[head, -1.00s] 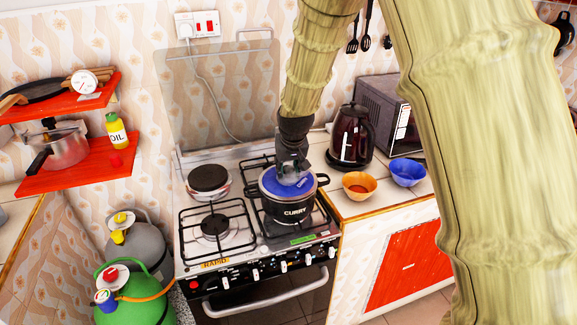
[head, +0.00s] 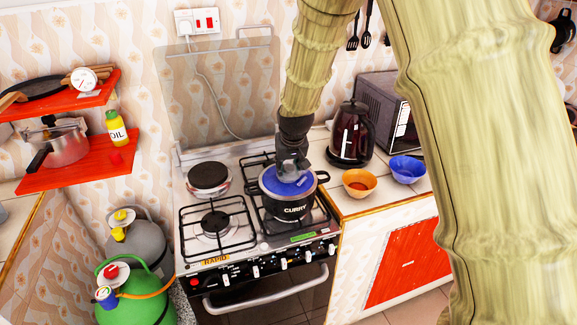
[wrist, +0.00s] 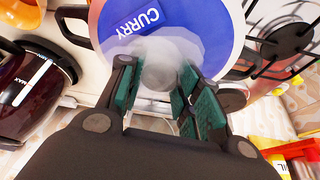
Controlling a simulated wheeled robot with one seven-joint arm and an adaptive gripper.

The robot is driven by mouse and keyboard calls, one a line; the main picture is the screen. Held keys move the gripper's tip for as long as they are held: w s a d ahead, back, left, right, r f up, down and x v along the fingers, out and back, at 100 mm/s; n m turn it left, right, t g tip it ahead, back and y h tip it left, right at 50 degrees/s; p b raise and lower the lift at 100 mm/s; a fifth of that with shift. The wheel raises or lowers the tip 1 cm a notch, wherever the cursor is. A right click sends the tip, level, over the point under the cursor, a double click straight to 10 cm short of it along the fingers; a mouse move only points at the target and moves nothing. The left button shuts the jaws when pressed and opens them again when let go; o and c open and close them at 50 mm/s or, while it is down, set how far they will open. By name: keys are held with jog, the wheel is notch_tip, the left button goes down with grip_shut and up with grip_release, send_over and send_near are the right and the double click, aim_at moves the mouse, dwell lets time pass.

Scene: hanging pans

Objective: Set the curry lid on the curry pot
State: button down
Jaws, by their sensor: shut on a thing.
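The black curry pot (head: 285,211), marked CURRY, stands on the right front burner of the stove. The blue curry lid (head: 275,183) is over the pot's mouth and looks at or very near the rim; I cannot tell if it is fully seated. My gripper (head: 293,168) points down at the lid's middle. In the wrist view, the lid (wrist: 195,25) shows its CURRY lettering, and my gripper (wrist: 158,85) is shut on its pale knob (wrist: 158,72). Pot handles (wrist: 72,28) stick out past the lid on both sides. Pale haze partly blurs the knob.
A dark kettle (head: 351,135), an orange bowl (head: 359,184) and a blue bowl (head: 407,169) stand on the counter right of the stove. The left front burner (head: 216,226) is bare. A glass panel (head: 220,90) rises behind the stove.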

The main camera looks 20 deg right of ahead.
jog(key=c, duration=0.9)
grip_release()
jog(key=v, duration=1.2)
jog(key=shift+s, duration=0.1)
